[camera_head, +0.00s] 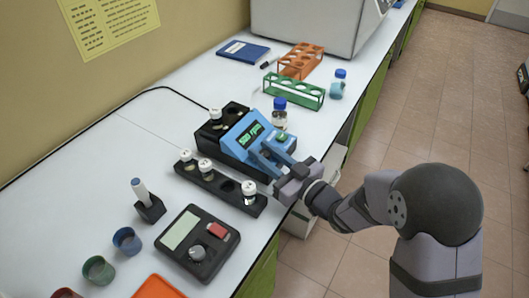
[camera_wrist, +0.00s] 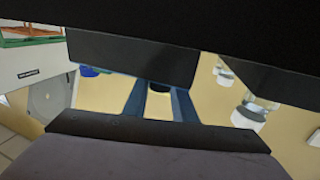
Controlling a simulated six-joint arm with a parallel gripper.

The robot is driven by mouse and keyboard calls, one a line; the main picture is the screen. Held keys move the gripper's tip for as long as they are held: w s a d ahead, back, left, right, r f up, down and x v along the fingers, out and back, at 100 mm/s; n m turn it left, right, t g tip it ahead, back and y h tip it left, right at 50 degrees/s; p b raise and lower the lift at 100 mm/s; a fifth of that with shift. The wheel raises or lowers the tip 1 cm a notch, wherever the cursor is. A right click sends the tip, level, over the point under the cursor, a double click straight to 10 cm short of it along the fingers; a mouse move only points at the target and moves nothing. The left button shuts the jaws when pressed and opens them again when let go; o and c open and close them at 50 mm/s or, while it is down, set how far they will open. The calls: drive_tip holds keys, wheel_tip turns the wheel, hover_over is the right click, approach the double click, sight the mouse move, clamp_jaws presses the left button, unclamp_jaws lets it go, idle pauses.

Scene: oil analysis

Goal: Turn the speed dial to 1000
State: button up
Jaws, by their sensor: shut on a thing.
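The blue-faced stirrer device (camera_head: 240,140) with a black body stands on the white bench. Its lit green display (camera_head: 251,134) shows an rpm reading, with digits too small to read surely. My gripper (camera_head: 266,154) reaches from the right to the lower part of the blue face, its blue fingers close together around the speed dial. The dial is hidden behind the fingers in the head view. In the wrist view my two blue fingers (camera_wrist: 159,100) flank a dark round end, which looks like the dial; large dark shapes cover much of that view.
A black vial rack (camera_head: 222,187) with white-capped vials lies just in front of the device. A blue-capped bottle (camera_head: 279,115) stands close behind it. Green (camera_head: 294,92) and orange (camera_head: 302,60) racks stand farther back. A black control box (camera_head: 197,243) sits toward the front.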

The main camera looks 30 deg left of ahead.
drive_tip(key=shift+t, duration=0.3)
drive_tip(key=shift+s+a+m+t+h+b, duration=0.1)
drive_tip(key=shift+m+t+h+b, duration=0.4)
drive_tip(key=shift+m+t+b, duration=0.5)
drive_tip(key=shift+m+t+h, duration=0.4)
drive_tip(key=shift+m+t, duration=0.1)
drive_tip(key=shift+t, duration=0.4)
drive_tip(key=shift+r, duration=0.1)
drive_tip(key=o, duration=1)
drive_tip(key=shift+o, duration=0.2)
drive_tip(key=shift+d, duration=0.25)
